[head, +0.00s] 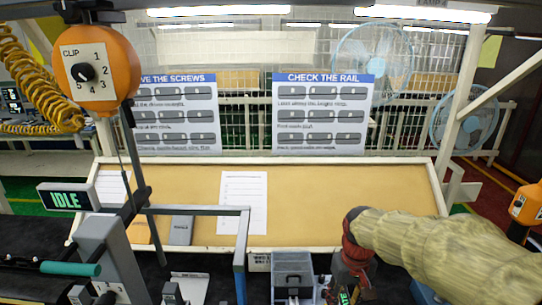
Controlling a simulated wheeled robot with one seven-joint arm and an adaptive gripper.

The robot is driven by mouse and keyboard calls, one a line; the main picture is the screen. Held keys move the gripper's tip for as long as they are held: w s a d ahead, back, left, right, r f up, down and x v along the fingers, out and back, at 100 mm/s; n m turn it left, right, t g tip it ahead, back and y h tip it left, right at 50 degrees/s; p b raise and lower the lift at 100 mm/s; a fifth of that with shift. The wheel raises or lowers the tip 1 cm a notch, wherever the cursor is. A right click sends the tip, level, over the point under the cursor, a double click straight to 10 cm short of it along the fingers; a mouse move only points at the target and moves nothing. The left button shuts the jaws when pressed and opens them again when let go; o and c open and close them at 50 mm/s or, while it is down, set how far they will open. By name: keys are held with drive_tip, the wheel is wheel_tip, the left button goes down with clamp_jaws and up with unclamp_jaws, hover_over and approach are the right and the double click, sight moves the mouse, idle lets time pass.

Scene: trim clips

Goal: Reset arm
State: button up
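My arm, in a beige fabric sleeve, enters the head view from the right and reaches toward the middle. It bends down at a red and black wrist joint. My gripper (348,292) is low at the bottom edge, right of a grey bin (292,270). Its fingers are too small, dark and cut off to tell if they are open or shut, or whether anything is between them.
A tan board (330,205) with a paper sheet (243,203) stands behind. At left are an orange CLIP dial (97,70), an IDLE sign (66,199) and a grey lever unit (105,250). A blue-grey frame (240,250) stands left of the bin. Instruction posters (323,115) hang behind.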

drive_tip(key=s+r+m+t+b, duration=0.1)
drive_tip(key=s+r+t+b, duration=0.1)
drive_tip(key=s, duration=0.7)
drive_tip(key=s+r+t+b, duration=0.2)
drive_tip(key=s+t+b, duration=0.1)
drive_tip(key=s, duration=0.6)
drive_tip(key=shift+m+b, duration=0.4)
drive_tip(key=shift+b, duration=0.45)
drive_tip(key=shift+w, duration=0.1)
drive_tip(key=shift+c, duration=0.5)
